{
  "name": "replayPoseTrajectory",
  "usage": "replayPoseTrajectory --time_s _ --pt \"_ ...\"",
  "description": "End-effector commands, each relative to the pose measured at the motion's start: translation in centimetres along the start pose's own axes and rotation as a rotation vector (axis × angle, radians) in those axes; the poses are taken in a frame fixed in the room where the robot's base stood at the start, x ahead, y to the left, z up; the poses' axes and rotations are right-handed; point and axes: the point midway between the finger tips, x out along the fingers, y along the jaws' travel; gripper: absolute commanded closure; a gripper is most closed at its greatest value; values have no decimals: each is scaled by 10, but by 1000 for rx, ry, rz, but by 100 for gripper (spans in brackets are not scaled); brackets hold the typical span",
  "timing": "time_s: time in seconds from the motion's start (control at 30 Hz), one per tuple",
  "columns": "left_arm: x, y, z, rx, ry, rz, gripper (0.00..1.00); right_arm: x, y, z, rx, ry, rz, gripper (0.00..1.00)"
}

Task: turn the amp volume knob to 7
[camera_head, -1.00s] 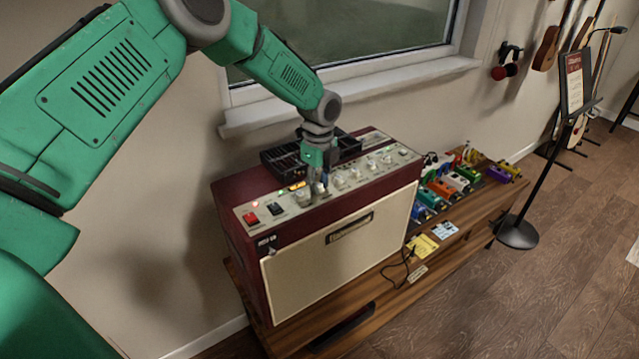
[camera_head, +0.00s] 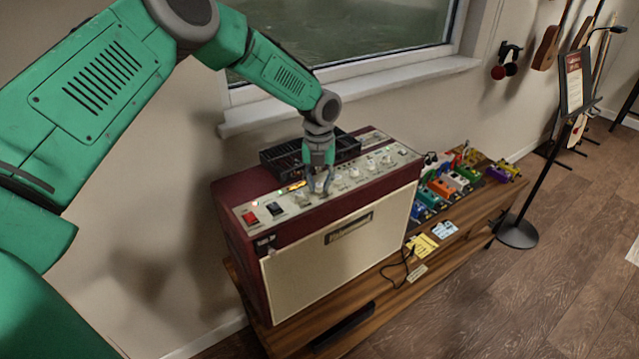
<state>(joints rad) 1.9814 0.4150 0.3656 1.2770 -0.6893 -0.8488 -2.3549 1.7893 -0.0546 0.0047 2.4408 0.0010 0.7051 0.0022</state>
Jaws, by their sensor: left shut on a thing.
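The amp (camera_head: 340,262) is a dark red cabinet with a cream front, standing on a wooden bench. Its top panel carries a row of pale knobs, a red switch (camera_head: 250,218) and a dark switch. My left gripper (camera_head: 320,190) points down at this panel, its fingers shut on a knob right of the leftmost visible pale knob (camera_head: 301,198). The fingers hide most of the held knob. Its label and pointer cannot be read. Several other knobs, such as one pale knob (camera_head: 371,164), show to the right. My right gripper is out of view.
A black slatted box (camera_head: 283,163) sits on the amp top behind the gripper. Coloured pedals (camera_head: 440,188) and small cards (camera_head: 421,245) lie on the wooden bench (camera_head: 480,235) to the right. A window sill is behind; a black stand (camera_head: 516,232) is farther right.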

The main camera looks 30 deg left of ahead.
Motion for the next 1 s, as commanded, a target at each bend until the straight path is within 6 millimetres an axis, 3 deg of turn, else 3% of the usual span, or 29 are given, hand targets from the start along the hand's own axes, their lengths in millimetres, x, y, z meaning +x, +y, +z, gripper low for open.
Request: replayPoseTrajectory --time_s 0.3,0.83,0.87,0.9,1.0 --pt "-3 -1 4 111 -11 -5 100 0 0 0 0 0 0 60" --pt "-3 -1 3 130 -10 -4 100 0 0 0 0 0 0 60" --pt "-3 -1 3 130 -10 -4 71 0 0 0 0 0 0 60" --pt "-3 -1 3 129 -9 -4 62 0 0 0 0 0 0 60" --pt "-2 0 2 129 -7 -3 62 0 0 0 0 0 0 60"
